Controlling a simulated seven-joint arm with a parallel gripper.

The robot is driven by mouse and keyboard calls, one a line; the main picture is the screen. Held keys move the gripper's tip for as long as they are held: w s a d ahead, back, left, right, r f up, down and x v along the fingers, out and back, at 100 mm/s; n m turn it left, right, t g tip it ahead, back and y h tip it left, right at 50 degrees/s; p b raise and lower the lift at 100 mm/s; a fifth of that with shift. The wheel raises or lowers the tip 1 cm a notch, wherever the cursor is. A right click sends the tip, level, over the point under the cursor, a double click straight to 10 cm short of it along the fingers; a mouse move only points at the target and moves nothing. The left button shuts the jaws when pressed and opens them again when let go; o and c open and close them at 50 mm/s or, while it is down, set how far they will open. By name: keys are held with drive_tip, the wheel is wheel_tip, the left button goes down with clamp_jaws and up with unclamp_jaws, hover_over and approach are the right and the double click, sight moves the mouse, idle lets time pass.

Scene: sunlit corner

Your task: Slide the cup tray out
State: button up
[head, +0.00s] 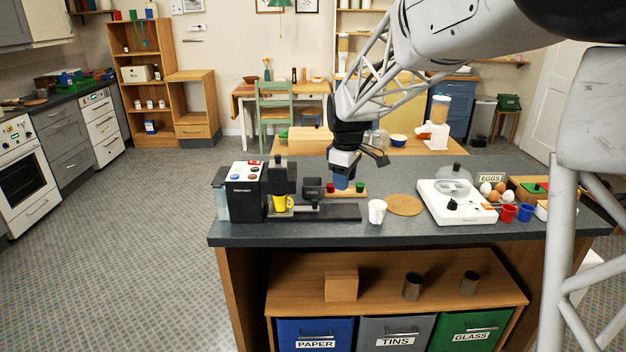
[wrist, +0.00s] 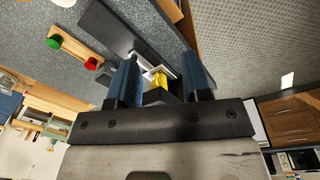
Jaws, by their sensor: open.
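The black coffee machine (head: 248,192) stands at the left end of the counter, with a yellow cup (head: 283,203) under its spout. The cup tray beneath the cup is dark, and I cannot clearly tell its edge from the machine's base. My gripper (head: 343,183) hangs above the counter to the right of the machine, apart from it. In the wrist view my gripper (wrist: 160,70) has its two blue fingers apart with nothing held.
A dark flat slab (head: 335,212) lies right of the machine. Behind it is a wooden board (head: 345,193) with red and green knobs. A white mug (head: 377,211), a cork mat (head: 404,205) and a white hob (head: 455,202) stand farther right.

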sight(315, 200)
drive_tip(key=w+a+f+n, duration=0.2)
drive_tip(key=w+f, duration=0.2)
drive_tip(key=w, duration=0.1)
drive_tip(key=w+a+f+n, duration=0.1)
drive_tip(key=w+a+f, duration=0.2)
drive_tip(key=w, duration=0.3)
drive_tip(key=w+a+f+n, duration=0.2)
drive_tip(key=w+f, duration=0.2)
drive_tip(key=w, duration=0.1)
drive_tip(key=shift+w+a+f+n+g, duration=0.2)
drive_tip(key=shift+w+f+n+g, duration=0.1)
drive_tip(key=shift+w+f+g, duration=0.1)
drive_tip(key=shift+f, duration=0.2)
drive_tip(key=shift+f, duration=3.1)
drive_tip(key=shift+f, duration=0.15)
drive_tip(key=shift+c, duration=0.3)
drive_tip(key=c, duration=0.5)
drive_tip(key=shift+o, duration=0.2)
